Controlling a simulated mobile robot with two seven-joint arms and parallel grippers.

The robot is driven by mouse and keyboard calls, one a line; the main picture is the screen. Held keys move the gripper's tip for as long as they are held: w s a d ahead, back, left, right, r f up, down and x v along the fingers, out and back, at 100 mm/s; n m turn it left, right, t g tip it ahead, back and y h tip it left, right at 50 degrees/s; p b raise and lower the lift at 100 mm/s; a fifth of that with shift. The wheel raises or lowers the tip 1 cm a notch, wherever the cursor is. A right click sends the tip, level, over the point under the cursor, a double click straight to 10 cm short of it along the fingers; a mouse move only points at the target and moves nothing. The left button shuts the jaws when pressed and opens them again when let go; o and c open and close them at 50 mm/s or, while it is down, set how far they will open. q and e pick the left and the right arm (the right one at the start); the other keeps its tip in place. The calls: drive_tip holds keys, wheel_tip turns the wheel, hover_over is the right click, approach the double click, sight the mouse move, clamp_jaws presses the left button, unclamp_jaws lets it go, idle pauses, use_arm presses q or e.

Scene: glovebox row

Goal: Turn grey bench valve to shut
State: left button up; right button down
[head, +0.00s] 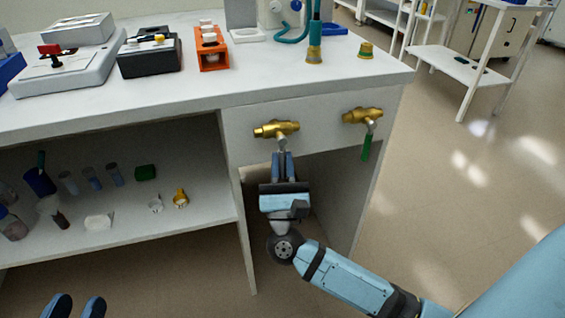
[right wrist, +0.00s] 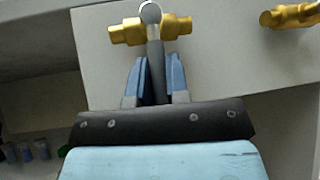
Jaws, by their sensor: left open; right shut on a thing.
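The grey bench valve has a brass body (head: 275,129) on the front panel under the bench top. Its grey lever (head: 282,145) hangs down, across the horizontal body. In the right wrist view, the brass body (right wrist: 128,34) is at the top, with the grey lever (right wrist: 155,60) running down between my fingers. My right gripper (head: 283,160) is shut on the lever from below; it also shows in the right wrist view (right wrist: 157,75). The fingers hide the lever's lower end. My left gripper (head: 74,302) is open and empty at the bottom left, far from the valve.
A second brass valve (head: 362,115) with a green lever (head: 367,142) hanging down sits to the right on the same panel. A shelf (head: 130,232) with bottles and small items is at left. Equipment stands on the bench top (head: 190,88).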

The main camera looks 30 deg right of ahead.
drive_tip(key=c, duration=1.1)
unclamp_jaws()
